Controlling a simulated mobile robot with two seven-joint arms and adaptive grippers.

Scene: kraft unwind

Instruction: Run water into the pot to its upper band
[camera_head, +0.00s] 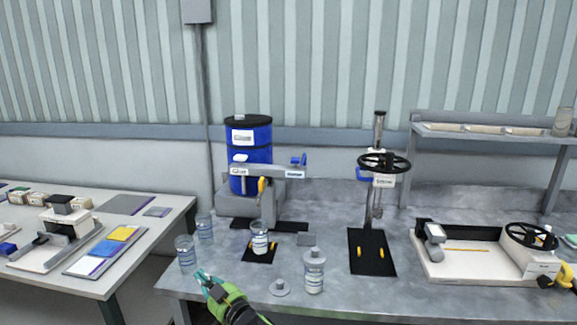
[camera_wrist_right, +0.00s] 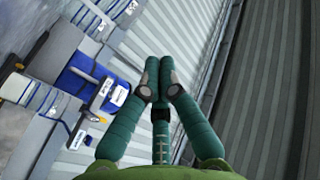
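A clear pot (camera_head: 260,240) with a pale label band stands upright on a small black mat, below a yellow spout (camera_head: 261,186). The spout hangs from a grey dispenser arm (camera_head: 265,172) in front of a blue drum (camera_head: 250,150). A blue handle (camera_head: 298,160) sits at the arm's right end. I cannot make out any water level in the pot. My right gripper (camera_head: 203,278), green and teal, is in front and left of the pot, apart from it. In the wrist view its fingertips (camera_wrist_right: 157,78) are together with nothing between them.
Two clear jars (camera_head: 186,254) (camera_head: 205,228) stand left of the pot. A stoppered jar (camera_head: 314,272) and a loose lid (camera_head: 280,288) are at the front. A black wheel press (camera_head: 384,162) and a white tray machine (camera_head: 470,272) stand to the right.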

